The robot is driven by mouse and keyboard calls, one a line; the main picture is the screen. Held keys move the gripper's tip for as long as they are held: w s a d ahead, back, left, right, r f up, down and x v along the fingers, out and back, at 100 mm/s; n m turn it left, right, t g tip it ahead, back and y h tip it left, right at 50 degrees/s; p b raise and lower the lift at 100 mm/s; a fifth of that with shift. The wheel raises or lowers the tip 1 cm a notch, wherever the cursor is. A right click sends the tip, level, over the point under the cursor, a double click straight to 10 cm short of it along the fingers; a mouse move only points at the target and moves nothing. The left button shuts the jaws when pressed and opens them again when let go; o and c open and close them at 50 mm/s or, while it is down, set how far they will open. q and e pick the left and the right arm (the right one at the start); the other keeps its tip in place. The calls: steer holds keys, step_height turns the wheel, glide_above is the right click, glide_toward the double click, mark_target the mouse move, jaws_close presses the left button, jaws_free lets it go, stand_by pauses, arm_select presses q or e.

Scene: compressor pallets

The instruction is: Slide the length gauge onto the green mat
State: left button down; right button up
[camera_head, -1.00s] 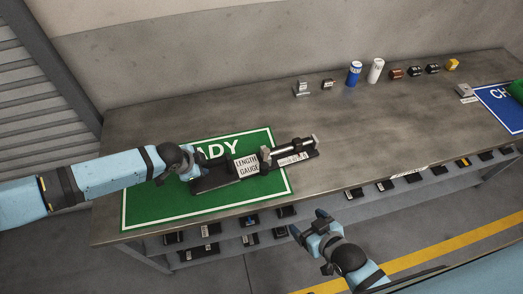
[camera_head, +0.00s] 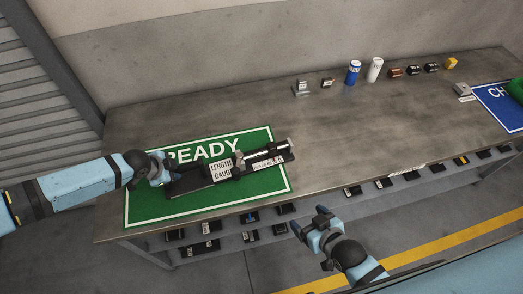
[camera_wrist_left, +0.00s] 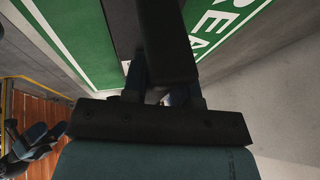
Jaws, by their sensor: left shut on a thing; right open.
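The length gauge (camera_head: 222,171) is a long black fixture with a white label and a silver rod. In the head view it lies across the green READY mat (camera_head: 150,210), its right tip close to the mat's right edge. My left gripper (camera_head: 166,176) is shut on the gauge's left end. In the left wrist view the dark gauge body (camera_wrist_left: 166,40) runs up from between the fingers (camera_wrist_left: 168,95), with green mat on both sides. My right gripper (camera_head: 308,226) is open and empty in front of the table's front edge.
The grey table (camera_head: 400,130) is bare to the right of the mat. A blue can (camera_head: 354,73), a white can (camera_head: 375,69) and several small parts stand along the back. A blue mat (camera_head: 505,105) lies at the far right. Small black items sit on the shelf below.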

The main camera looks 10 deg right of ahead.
arm_select(q)
steer(key=shift+s+a+f, duration=0.1)
steer(key=shift+a+f, duration=0.1)
steer(key=shift+f, duration=0.05)
steer(key=c, duration=0.8)
jaws_free()
steer(key=shift+r, duration=0.45)
steer(key=v, duration=1.1)
steer(key=shift+a, duration=0.15)
